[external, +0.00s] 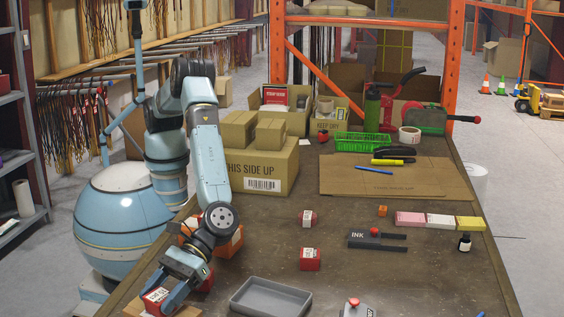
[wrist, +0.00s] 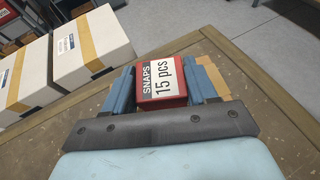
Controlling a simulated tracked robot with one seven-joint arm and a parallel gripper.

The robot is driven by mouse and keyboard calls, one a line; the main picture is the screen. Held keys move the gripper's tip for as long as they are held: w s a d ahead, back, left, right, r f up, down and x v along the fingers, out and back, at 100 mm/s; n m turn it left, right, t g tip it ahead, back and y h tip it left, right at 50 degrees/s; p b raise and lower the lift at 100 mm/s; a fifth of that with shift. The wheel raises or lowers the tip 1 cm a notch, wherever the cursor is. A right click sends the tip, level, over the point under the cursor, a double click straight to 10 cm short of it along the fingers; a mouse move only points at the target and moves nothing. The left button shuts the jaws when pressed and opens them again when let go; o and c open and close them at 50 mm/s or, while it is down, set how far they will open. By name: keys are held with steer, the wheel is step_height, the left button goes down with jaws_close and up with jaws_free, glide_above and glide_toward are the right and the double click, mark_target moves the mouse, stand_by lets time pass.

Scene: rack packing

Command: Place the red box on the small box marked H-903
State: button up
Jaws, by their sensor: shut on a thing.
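My gripper (external: 165,294) is low at the table's near left edge, shut on a red box (external: 155,297) with a white label. In the wrist view the red box (wrist: 162,80) reads "SNAPS 15 pcs" and sits between the two blue fingers. A tan cardboard surface (wrist: 208,74) shows beside and behind it; whether the red box touches it I cannot tell. No H-903 marking is readable in either view. Another red box (external: 310,259) with a white label stands on the table right of my gripper.
A grey tray (external: 271,297) lies right of my gripper. Orange boxes (external: 231,244) and another red box stand close beside my arm. A large carton (external: 262,168) bears smaller boxes. White taped cartons (wrist: 92,42) show left in the wrist view. The table's middle has bare room.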

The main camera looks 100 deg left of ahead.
steer(key=o, duration=1.1)
steer(key=v, duration=1.2)
